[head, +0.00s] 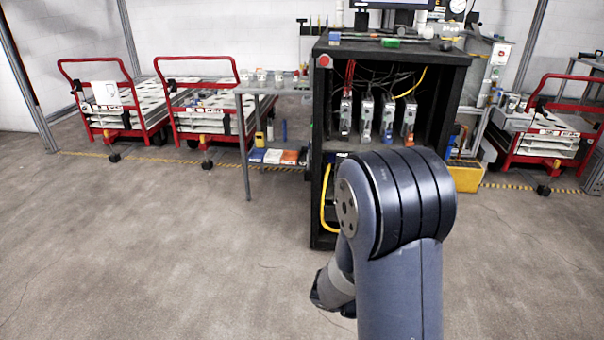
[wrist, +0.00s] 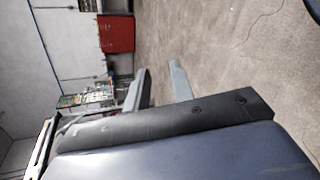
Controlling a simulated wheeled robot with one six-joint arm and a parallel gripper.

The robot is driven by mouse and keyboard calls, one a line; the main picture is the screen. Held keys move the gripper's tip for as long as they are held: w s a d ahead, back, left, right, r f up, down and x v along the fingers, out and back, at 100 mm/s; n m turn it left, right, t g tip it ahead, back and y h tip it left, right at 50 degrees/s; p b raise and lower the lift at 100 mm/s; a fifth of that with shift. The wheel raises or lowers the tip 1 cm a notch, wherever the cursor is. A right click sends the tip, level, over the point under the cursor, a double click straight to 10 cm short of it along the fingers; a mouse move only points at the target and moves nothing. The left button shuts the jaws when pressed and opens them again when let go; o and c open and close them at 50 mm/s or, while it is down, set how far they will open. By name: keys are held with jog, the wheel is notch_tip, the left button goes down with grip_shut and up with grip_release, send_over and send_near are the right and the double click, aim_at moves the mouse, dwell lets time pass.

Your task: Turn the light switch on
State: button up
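I cannot make out a light switch for certain in either view. A small grey-white box with coloured buttons (head: 500,53) is mounted at the right behind the black cabinet, too small to read. A round red button (head: 324,61) sits on the cabinet's front left upper corner. My gripper (wrist: 160,86) shows in the wrist view with its two fingers apart and nothing between them, over bare floor. In the head view my arm fills the lower middle and the fingers are hidden.
The open black cabinet (head: 320,130) with wired modules stands beyond my arm. A side table (head: 246,150) is left of it. Red-handled carts stand at the far left (head: 125,105) and right (head: 540,135). The wrist view shows a red box (wrist: 116,34). Floor at front left is clear.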

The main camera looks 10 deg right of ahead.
jog(key=w+f+t+h+b, duration=0.1)
jog(key=w+f, duration=0.1)
jog(key=w+d+f+n+t+h+b, duration=0.1)
jog(key=w+f+h, duration=0.1)
jog(key=w, duration=0.1)
jog(key=w+f+n+t+h+b, duration=0.1)
jog(key=w+f+h, duration=0.1)
jog(key=w, duration=0.1)
jog(key=shift+w+d+f+t+b, duration=0.15)
jog(key=shift+f+t+b, duration=0.15)
jog(key=shift+t+b, duration=0.1)
jog(key=c, duration=0.4)
jog(key=w+f+n+t, duration=0.1)
jog(key=w+t, duration=0.1)
jog(key=w+a+f+n+t+h+b, duration=0.1)
jog(key=w+f+t, duration=0.1)
jog(key=w+f+n+t+h+b, duration=0.1)
jog(key=w+f, duration=0.1)
jog(key=shift+w+a+f+t, duration=0.15)
jog(key=shift+a+f+t, duration=0.05)
jog(key=shift+a+t, duration=0.2)
grip_shut()
jog(key=shift+w+a+f+t, duration=0.15)
jog(key=shift+w+t, duration=0.1)
jog(key=shift+t, duration=0.15)
